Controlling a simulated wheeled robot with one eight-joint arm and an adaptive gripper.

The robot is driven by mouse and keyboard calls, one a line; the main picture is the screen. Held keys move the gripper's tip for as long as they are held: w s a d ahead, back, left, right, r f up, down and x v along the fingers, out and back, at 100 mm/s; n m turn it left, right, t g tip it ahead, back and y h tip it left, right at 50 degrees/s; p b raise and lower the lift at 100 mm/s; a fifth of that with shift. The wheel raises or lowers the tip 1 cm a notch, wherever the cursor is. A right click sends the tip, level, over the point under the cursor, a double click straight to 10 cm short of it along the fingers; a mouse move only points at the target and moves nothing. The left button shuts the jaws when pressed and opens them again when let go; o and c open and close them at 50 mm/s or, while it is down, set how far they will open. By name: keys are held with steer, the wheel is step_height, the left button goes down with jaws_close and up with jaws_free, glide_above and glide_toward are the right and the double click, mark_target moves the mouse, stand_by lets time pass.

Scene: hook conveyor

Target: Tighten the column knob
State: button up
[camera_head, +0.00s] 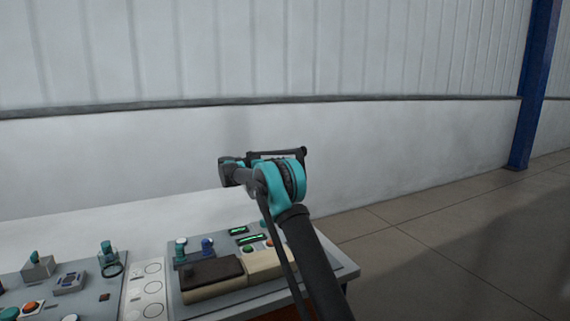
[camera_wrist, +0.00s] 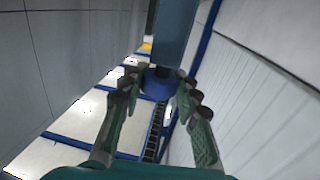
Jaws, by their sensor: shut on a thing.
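In the wrist view, a blue round knob (camera_wrist: 158,84) sits at the lower end of a blue-grey column (camera_wrist: 174,35). My gripper (camera_wrist: 160,80) has its two dark green fingers on either side of the knob and is shut on it. The fingertips partly hide the knob's sides, and I cannot tell how far it is turned. In the head view my teal and dark arm reaches up over the bench; the knob and column cannot be made out there.
A control bench (camera_head: 345,268) with buttons, small displays and a dark pad (camera_head: 212,269) stands below my arm in the head view. A white wall (camera_head: 400,140) is behind. A blue post (camera_head: 535,90) is at the right. Tiled floor (camera_head: 440,225) is clear at the right.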

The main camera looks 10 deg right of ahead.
steer(key=shift+m+g, duration=1)
steer(key=shift+g, duration=0.9)
steer(key=o, duration=1.2)
steer(key=shift+w+a, duration=0.15)
steer(key=shift+a, duration=1.65)
steer(key=shift+w+a, duration=0.1)
steer(key=shift+a, duration=1.7)
steer(key=shift+c, duration=0.3)
